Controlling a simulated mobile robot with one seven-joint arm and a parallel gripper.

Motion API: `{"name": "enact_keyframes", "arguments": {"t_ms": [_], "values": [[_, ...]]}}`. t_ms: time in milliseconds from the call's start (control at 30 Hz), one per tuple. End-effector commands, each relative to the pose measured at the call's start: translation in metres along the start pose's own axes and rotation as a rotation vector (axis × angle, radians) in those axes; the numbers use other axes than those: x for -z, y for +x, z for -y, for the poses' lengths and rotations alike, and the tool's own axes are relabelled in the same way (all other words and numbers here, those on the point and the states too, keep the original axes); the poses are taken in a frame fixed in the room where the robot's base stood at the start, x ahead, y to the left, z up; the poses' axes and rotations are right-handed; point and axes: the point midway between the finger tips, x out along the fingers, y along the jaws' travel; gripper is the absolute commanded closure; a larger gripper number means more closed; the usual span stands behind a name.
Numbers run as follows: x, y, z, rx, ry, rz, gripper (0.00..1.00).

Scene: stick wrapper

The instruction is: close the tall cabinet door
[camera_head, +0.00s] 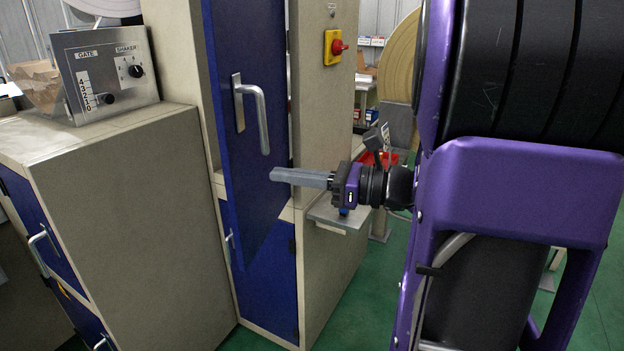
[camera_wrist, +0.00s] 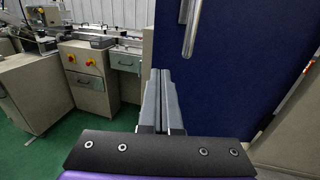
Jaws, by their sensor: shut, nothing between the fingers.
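The tall cabinet door (camera_head: 262,60) is a blue panel with a silver bar handle (camera_head: 262,120). It stands ajar, its left edge swung out from the beige cabinet frame. My gripper (camera_head: 273,175) is shut and empty, its long grey fingers pointing left across the door's face, below and right of the handle. I cannot tell whether the fingertips touch the door.
A lower blue door (camera_head: 268,290) sits beneath the tall one. A beige cabinet with a control box (camera_head: 105,72) stands at left. A red emergency knob (camera_head: 336,46) is on the right-hand panel, above a small grey shelf (camera_head: 340,214). Green floor (camera_head: 395,275) lies open at right.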

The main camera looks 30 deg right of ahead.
Motion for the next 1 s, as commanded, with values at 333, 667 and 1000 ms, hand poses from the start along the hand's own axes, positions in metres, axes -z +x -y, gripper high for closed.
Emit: {"name": "enact_keyframes", "arguments": {"t_ms": [333, 667, 1000], "values": [[0.001, 0.058, 0.0, -0.002, 0.001, 0.0, 1.0], [0.0, 0.067, 0.0, 0.001, 0.001, 0.0, 1.0], [0.0, 0.067, 0.0, 0.002, 0.001, 0.0, 1.0]]}}
